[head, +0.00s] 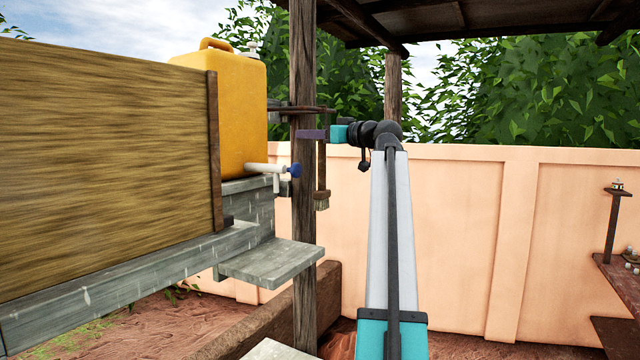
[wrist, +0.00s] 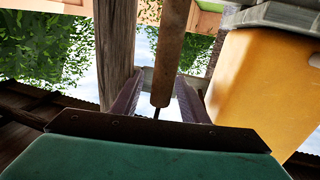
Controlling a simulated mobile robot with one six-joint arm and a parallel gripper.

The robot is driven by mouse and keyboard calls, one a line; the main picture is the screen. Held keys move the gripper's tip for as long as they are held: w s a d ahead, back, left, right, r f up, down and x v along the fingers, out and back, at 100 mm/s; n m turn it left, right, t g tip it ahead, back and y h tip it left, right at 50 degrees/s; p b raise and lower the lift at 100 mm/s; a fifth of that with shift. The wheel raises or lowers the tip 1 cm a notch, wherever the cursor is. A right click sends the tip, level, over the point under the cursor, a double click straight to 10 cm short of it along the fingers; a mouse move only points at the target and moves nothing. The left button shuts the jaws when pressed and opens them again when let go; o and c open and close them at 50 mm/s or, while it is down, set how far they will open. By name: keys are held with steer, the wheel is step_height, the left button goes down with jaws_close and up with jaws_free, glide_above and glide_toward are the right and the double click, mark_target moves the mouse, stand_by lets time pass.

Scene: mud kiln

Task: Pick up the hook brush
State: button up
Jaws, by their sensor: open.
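The hook brush (head: 322,178) hangs upright beside the wooden post in the head view, its pale bristles at the bottom. In the wrist view its brown handle (wrist: 171,50) runs down between the two purple fingers. My gripper (head: 311,134) is at the upper part of the handle and points left in the head view. In the wrist view my gripper (wrist: 158,88) is open, with a finger on each side of the handle and visible gaps. The fingers hide part of the handle's upper end in the head view.
A wooden post (head: 303,220) stands close beside the brush. A yellow jerrycan (head: 230,105) with a blue-handled tap (head: 294,170) sits on a grey plank shelf (head: 240,240) to the left. A pinkish wall (head: 450,235) stands behind.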

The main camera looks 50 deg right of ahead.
jaws_close()
steer(key=shift+r, duration=0.2)
steer(key=s+a+r+b, duration=0.1)
steer(key=s+r+b, duration=0.1)
steer(key=s, duration=0.6)
steer(key=s+a+r+b, duration=0.1)
steer(key=s+r+b, duration=0.1)
steer(key=s+b, duration=0.3)
steer(key=s, duration=0.3)
steer(key=shift+r, duration=0.35)
stand_by(0.4)
